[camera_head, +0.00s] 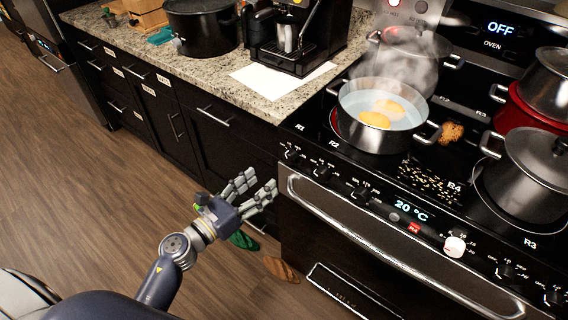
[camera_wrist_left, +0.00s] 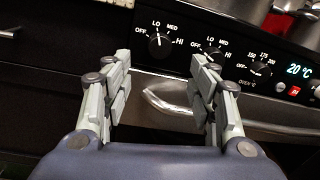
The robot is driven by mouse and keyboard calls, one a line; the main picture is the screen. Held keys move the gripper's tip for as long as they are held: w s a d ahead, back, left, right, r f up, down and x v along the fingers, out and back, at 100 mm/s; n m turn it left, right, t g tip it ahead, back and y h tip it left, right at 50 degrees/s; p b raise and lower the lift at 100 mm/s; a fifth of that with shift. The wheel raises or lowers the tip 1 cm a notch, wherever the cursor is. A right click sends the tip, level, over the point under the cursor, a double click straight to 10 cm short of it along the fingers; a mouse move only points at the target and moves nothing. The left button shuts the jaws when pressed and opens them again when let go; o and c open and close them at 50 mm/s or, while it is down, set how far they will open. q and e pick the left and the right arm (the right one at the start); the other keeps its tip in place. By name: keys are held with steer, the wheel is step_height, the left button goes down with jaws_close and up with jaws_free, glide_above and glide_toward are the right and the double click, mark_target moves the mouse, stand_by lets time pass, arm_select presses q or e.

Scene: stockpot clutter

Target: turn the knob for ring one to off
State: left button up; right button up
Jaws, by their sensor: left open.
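The stove's front panel carries a row of dark knobs. The leftmost knob (camera_head: 292,155), nearest the R1 mark, also shows in the left wrist view (camera_wrist_left: 159,45) between my fingertips, with OFF, LO, MED and HI marks around it. My right gripper is not in view.
A steaming pot (camera_head: 376,137) with yellow pieces in water stands on the cooktop. A lidded pot (camera_head: 525,185) stands at the right. The oven handle (camera_head: 380,245) juts out below the knobs. A green item (camera_head: 243,240) and a brown item (camera_head: 281,269) lie on the floor.

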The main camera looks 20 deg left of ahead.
mark_target(287, 160)
arm_select(q)
steer(key=p+x, duration=0.2)
steer(key=x, duration=0.8)
steer(key=shift+w+f, duration=0.1)
steer(key=shift+w, duration=0.05)
steer(key=c, duration=1.1)
